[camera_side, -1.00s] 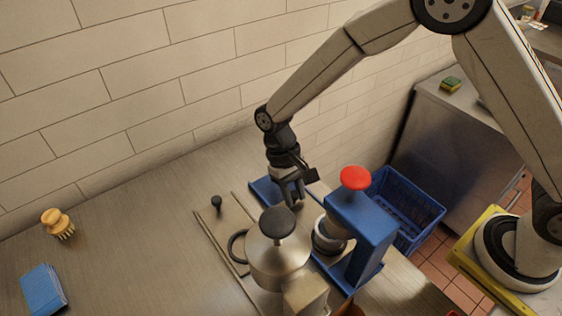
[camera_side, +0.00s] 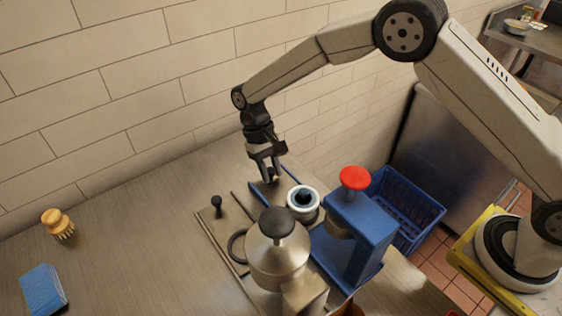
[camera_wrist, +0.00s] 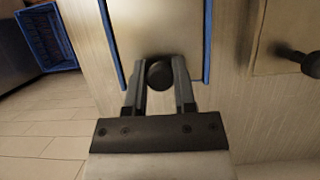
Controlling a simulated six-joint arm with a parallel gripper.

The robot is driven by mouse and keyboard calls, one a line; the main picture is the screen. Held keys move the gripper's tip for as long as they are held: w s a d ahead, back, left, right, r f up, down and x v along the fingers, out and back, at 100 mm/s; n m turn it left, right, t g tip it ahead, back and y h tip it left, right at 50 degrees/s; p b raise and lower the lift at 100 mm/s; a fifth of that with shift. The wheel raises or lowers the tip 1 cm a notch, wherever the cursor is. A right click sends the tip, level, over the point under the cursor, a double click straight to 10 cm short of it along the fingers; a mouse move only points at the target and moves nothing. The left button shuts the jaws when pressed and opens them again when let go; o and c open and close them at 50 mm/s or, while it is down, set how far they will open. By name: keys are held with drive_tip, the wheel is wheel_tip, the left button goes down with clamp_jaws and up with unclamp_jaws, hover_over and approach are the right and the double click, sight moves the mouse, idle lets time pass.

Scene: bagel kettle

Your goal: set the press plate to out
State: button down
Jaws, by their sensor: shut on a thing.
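The blue press (camera_side: 360,232) with a red knob (camera_side: 355,178) stands right of centre in the side view. Its flat grey press plate (camera_wrist: 155,28) lies between blue side rails and reaches out from the press toward the wall. A white-rimmed round cup with a dark middle (camera_side: 303,204) sits clear of the press head, on the wall side. My gripper (camera_side: 269,179) is low at the plate's outer end. In the wrist view my gripper (camera_wrist: 160,90) is shut on the dark round plate knob (camera_wrist: 159,74), one finger on each side.
A metal kettle (camera_side: 276,255) with a black knob stands close in front of the press. A small lever plate (camera_side: 218,235) lies left of it. A blue basket (camera_side: 405,212) is behind the press. A brush (camera_side: 57,223) and blue block (camera_side: 43,288) are far left.

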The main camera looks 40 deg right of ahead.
drive_tip(key=shift+w+r, duration=0.1)
drive_tip(key=shift+w, duration=0.15)
drive_tip(key=c, duration=0.8)
unclamp_jaws()
drive_tip(key=o, duration=0.3)
drive_tip(key=shift+o, duration=0.2)
drive_tip(key=v, duration=0.7)
drive_tip(key=shift+r, duration=0.35)
drive_tip(key=shift+w, duration=0.1)
drive_tip(key=shift+d, duration=0.1)
